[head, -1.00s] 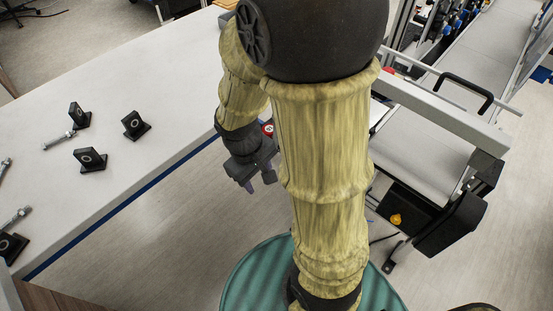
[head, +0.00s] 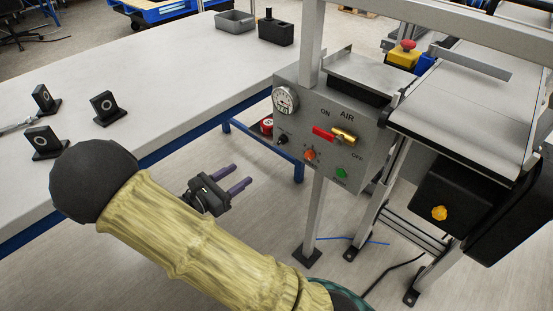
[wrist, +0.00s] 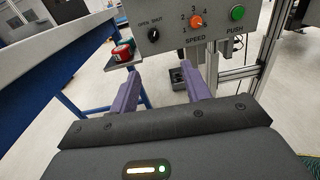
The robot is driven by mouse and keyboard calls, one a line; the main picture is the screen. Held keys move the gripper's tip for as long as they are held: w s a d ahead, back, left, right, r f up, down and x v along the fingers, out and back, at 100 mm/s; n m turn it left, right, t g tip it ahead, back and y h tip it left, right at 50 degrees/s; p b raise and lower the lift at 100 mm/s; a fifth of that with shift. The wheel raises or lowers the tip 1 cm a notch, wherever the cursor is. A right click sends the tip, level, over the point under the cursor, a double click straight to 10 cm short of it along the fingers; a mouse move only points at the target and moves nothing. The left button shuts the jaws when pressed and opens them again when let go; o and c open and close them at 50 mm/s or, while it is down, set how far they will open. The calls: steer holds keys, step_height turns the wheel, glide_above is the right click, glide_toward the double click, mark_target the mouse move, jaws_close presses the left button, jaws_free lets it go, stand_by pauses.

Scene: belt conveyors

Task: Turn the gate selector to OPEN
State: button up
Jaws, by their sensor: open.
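The gate selector (wrist: 153,34) is a small black knob on the grey panel, under the words OPEN and SHUT in the wrist view. In the head view the selector (head: 281,139) sits low on the panel's left side, below the gauge. Its pointer is too small to read for certain. My gripper (head: 242,176) is open and empty, left of and below the panel, pointing toward it. In the wrist view the purple fingers of my gripper (wrist: 158,76) are spread apart, below the selector and not touching it.
The panel (head: 315,95) also carries a gauge (head: 285,99), an AIR lever (head: 335,134), an orange SPEED knob (head: 309,155) and a green PUSH button (head: 341,173). A red round object (wrist: 122,52) lies left of the selector. The white table (head: 180,85) and conveyor (head: 470,100) flank the panel.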

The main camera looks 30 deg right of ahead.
mark_target(278, 143)
steer(key=shift+w+a+n+t, duration=0.25)
steer(key=shift+a+n+t, duration=0.05)
steer(key=shift+a+t, duration=0.1)
steer(key=b+x, duration=0.3)
steer(key=x, duration=1.4)
steer(key=shift+d+b, duration=0.3)
steer(key=c, duration=1)
